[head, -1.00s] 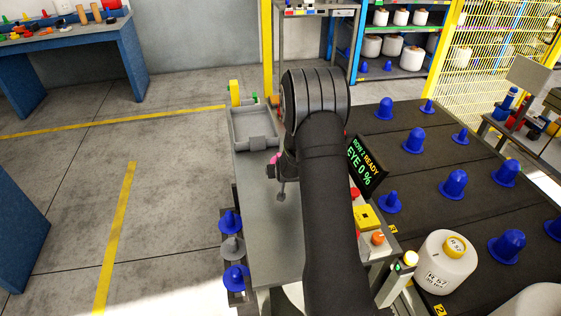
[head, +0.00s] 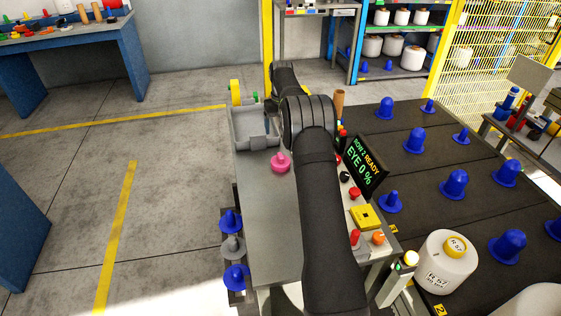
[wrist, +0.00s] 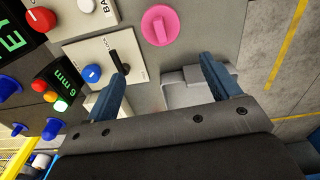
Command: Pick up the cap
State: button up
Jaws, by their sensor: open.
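A pink cap (head: 281,163) with a round base and a narrower knob stands on the grey bench top, just in front of the grey tray. The wrist view shows the pink cap (wrist: 160,25) from above, beyond the fingertips and apart from them. My gripper (wrist: 162,68) is open, its two blue-grey fingers spread wide with nothing between them. In the head view my arm hides the gripper. Blue caps (head: 454,184) stand on the dark surface to the right.
The grey tray (head: 236,133) sits at the bench's far left. Right of the pink cap are a display (head: 366,162), buttons and a yellow box (head: 366,217). The wrist view shows a panel with a black lever (wrist: 117,60). The bench's front left is clear.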

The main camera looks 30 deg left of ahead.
aim_at(281, 156)
notch_tip(281, 156, down, 11)
jog(key=shift+s+d+f, duration=0.1)
jog(key=shift+s, duration=0.05)
jog(key=shift+s+d+f, duration=0.1)
jog(key=shift+s+f, duration=0.05)
jog(key=shift+f, duration=1.2)
jog(key=shift+s+d+f, duration=0.1)
jog(key=shift+f, duration=1.2)
jog(key=shift+c, duration=0.2)
jog(key=c, duration=0.7)
